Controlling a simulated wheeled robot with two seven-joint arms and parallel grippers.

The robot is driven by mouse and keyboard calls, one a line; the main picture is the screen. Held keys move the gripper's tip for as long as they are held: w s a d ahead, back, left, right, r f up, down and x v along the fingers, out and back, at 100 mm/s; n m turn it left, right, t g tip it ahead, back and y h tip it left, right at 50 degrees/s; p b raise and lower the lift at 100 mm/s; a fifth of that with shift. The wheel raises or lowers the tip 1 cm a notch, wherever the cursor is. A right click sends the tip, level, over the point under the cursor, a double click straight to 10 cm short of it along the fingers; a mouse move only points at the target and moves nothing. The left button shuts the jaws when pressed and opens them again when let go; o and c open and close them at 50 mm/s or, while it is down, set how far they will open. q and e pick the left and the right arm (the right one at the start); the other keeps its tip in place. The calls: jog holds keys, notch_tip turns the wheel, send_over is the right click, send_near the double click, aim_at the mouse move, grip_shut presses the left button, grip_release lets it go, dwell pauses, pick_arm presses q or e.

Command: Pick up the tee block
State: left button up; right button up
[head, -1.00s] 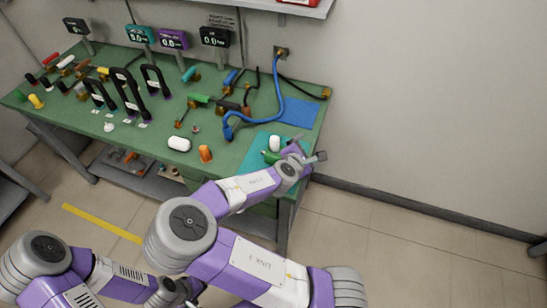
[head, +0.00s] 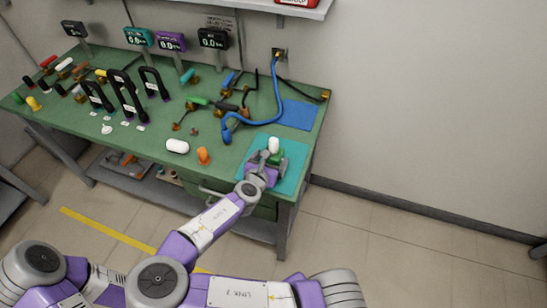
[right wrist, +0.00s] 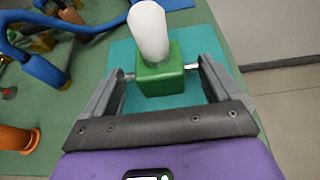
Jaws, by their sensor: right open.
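A green block with a white rounded post on top and a short metal stub on each side, which looks like the tee block (right wrist: 160,75), stands upright on a teal mat (right wrist: 120,55). In the head view its white top (head: 273,145) shows at the bench's front right corner. My right gripper (right wrist: 162,80) is open, with one finger on each side of the block. The finger tips are close to the side stubs; I cannot tell whether they touch. My right gripper partly hides the block in the head view (head: 268,165). My left gripper is not in view.
A blue cable (head: 279,100) loops behind the block towards a wall socket. An orange cylinder (head: 203,156) and a white capsule (head: 178,146) stand to the left on the green bench (head: 150,130). A blue mat (head: 299,114) lies clear at the back right.

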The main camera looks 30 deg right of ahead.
aim_at(271, 158)
jog(key=b+x, duration=0.1)
jog(key=x, duration=0.3)
jog(key=shift+w+f, duration=0.1)
jog(key=shift+w, duration=0.05)
jog(key=shift+c, duration=0.4)
jog(key=c, duration=1.2)
